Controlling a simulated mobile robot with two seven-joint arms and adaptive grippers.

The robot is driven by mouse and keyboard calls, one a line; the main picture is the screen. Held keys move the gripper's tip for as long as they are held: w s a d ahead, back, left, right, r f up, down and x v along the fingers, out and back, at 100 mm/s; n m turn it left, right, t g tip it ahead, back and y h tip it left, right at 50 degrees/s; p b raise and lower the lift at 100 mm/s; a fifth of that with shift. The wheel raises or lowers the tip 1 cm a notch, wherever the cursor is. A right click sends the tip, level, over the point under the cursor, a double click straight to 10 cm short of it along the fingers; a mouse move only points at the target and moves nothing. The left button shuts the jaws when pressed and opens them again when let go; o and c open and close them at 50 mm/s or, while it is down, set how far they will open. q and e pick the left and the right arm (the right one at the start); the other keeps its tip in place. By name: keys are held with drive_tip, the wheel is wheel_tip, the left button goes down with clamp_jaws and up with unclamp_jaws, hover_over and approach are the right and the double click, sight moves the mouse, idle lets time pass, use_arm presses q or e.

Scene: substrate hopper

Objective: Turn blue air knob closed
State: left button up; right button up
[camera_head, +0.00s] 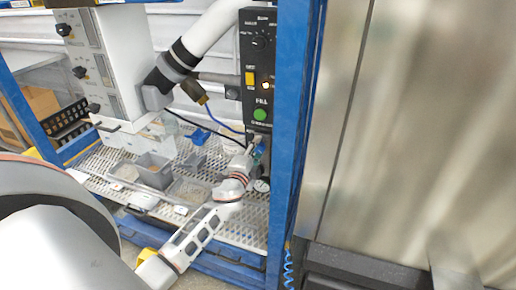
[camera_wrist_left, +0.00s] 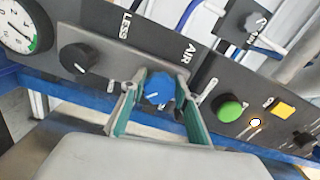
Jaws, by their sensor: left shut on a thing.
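The blue air knob (camera_wrist_left: 158,88) shows in the left wrist view on a black panel, below the label "AIR" and near "LESS". My left gripper (camera_wrist_left: 155,95) is shut on the blue knob, with one green-padded finger on each side of it. The white pointer line on the knob's face runs nearly sideways in that view. In the head view my left gripper (camera_head: 258,150) reaches the lower part of the black control panel (camera_head: 259,60); its fingers hide most of the knob there. My right gripper is not in view.
A black knob (camera_wrist_left: 75,57) and a gauge (camera_wrist_left: 18,27) sit beside the blue knob. A green button (camera_wrist_left: 230,108) and yellow switch (camera_wrist_left: 283,108) are on the other side. Blue frame posts (camera_head: 292,110) stand close right of the panel. Grey bins (camera_head: 152,172) sit on the perforated shelf.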

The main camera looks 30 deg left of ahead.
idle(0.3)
use_arm(q)
drive_tip(key=o, duration=1.1)
drive_tip(key=v, duration=1.2)
drive_tip(key=shift+d+r, duration=0.1)
